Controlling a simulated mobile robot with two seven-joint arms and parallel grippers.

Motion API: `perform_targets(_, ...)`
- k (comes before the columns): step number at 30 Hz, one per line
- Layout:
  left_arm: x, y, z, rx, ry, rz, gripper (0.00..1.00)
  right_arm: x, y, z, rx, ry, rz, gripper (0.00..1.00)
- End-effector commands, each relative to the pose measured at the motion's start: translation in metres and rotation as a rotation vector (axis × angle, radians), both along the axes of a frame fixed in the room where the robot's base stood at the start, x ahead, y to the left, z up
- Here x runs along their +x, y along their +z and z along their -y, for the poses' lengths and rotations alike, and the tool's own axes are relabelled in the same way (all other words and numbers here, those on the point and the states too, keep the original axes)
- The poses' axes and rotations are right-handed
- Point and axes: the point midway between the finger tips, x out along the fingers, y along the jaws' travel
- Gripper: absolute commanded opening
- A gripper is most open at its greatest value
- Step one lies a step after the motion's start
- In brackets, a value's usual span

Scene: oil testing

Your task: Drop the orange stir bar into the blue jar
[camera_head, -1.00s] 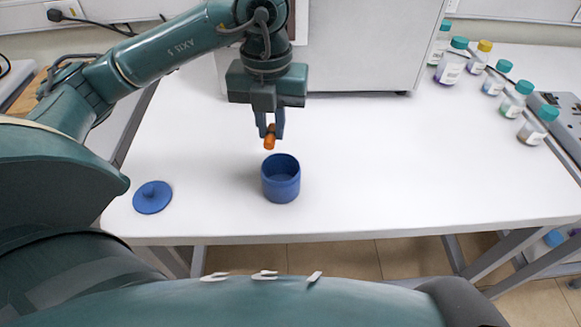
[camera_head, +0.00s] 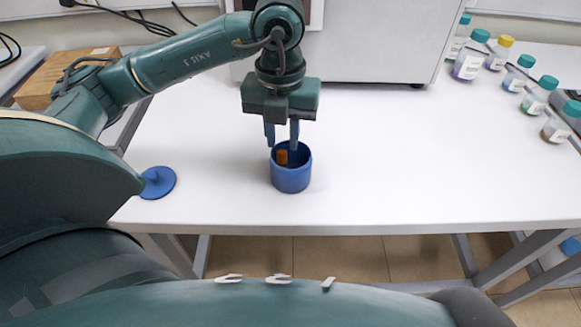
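The blue jar (camera_head: 291,178) stands upright and open on the white table. The orange stir bar (camera_head: 282,157) shows inside the jar's mouth, near its left inner wall. My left gripper (camera_head: 282,140) points down just above the jar, its fingers apart with the stir bar below them and nothing held between them. The right fingertip hangs at or over the jar's mouth. My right gripper is not in view.
A large grey-white machine (camera_head: 370,40) stands behind the jar. Several small bottles with coloured caps (camera_head: 537,96) stand at the right. A cardboard box (camera_head: 75,75) is at the far left. The white table (camera_head: 420,160) is clear to the right of the jar.

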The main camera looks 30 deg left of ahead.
Motion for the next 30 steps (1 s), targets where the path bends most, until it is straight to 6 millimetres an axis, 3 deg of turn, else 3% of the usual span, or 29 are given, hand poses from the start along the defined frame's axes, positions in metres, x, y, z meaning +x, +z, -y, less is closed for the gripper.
perform_targets(6, 0.0, 0.0, 0.0, 0.0, 0.0, 0.0, 0.41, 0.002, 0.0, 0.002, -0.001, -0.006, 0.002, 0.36)
perform_targets(16, 0.001, 0.009, 0.0, 0.001, 0.001, 0.004, 0.41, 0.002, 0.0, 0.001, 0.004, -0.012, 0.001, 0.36)
perform_targets(30, 0.001, 0.105, 0.0, 0.0, 0.001, 0.006, 0.41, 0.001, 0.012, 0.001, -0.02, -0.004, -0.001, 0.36)
